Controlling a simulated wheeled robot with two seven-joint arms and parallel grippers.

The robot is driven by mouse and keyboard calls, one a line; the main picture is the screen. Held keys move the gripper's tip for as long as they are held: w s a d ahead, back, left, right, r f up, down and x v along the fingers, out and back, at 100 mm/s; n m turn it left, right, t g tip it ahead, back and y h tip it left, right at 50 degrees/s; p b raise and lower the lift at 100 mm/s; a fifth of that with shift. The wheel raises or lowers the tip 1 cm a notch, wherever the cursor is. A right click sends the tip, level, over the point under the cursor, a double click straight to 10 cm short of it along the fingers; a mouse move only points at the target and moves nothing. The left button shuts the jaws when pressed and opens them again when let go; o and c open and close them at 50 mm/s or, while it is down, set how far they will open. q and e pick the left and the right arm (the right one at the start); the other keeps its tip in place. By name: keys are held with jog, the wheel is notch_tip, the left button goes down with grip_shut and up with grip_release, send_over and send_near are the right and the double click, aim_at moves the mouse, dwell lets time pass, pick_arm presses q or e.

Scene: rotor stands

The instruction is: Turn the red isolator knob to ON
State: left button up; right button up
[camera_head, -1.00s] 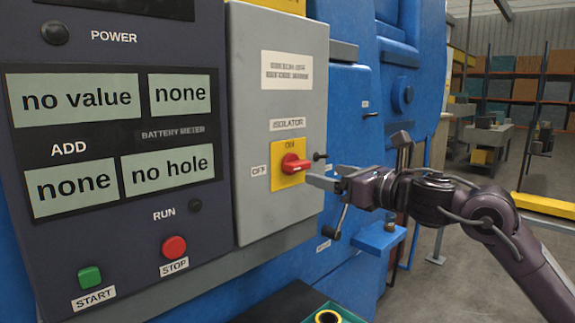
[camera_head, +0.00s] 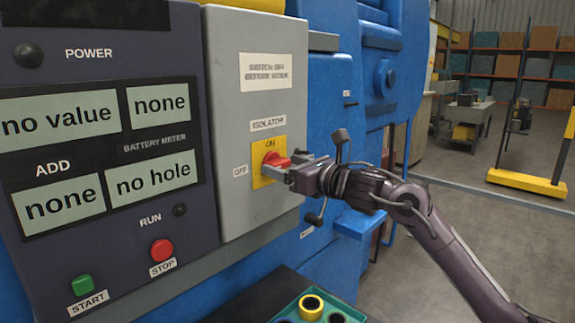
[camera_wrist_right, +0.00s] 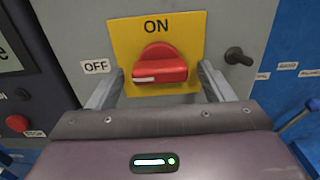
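The red isolator knob (camera_head: 275,160) sits on a yellow plate (camera_head: 262,178) on the grey isolator box (camera_head: 230,120). The right wrist view shows the knob (camera_wrist_right: 158,66) lying crosswise, its white mark at the left end towards the OFF label (camera_wrist_right: 96,66). ON is printed above it. My right gripper (camera_head: 284,171) is at the knob. In the wrist view its two fingers (camera_wrist_right: 160,90) are spread, one on each side of the knob, with small gaps showing. My left gripper is not in view.
A dark control panel (camera_head: 110,235) with a green START button (camera_head: 82,285) and a red STOP button (camera_head: 161,250) stands left of the box. A black handle (camera_wrist_right: 238,56) sticks out right of the knob. A green tray with rings (camera_head: 311,308) is below.

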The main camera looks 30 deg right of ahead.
jog(key=c, duration=0.9)
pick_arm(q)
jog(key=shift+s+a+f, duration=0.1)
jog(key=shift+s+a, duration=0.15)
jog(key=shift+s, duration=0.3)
pick_arm(e)
jog(key=shift+o, duration=0.2)
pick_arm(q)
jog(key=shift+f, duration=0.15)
pick_arm(e)
jog(key=shift+m, duration=0.3)
jog(key=shift+m+b, duration=0.55)
jog(key=shift+m, duration=0.45)
jog(key=m, duration=0.2)
jog(key=shift+m+b, duration=0.3)
jog(key=m, duration=0.3)
jog(key=shift+w+m+b, duration=0.1)
jog(key=shift+m+b, duration=0.2)
jog(key=shift+m, duration=0.1)
jog(key=m, duration=0.2)
jog(key=shift+m, duration=0.3)
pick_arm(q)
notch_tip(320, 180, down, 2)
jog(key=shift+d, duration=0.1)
pick_arm(e)
jog(key=m, duration=0.6)
jog(key=shift+f, duration=0.1)
jog(key=shift+m, duration=0.3)
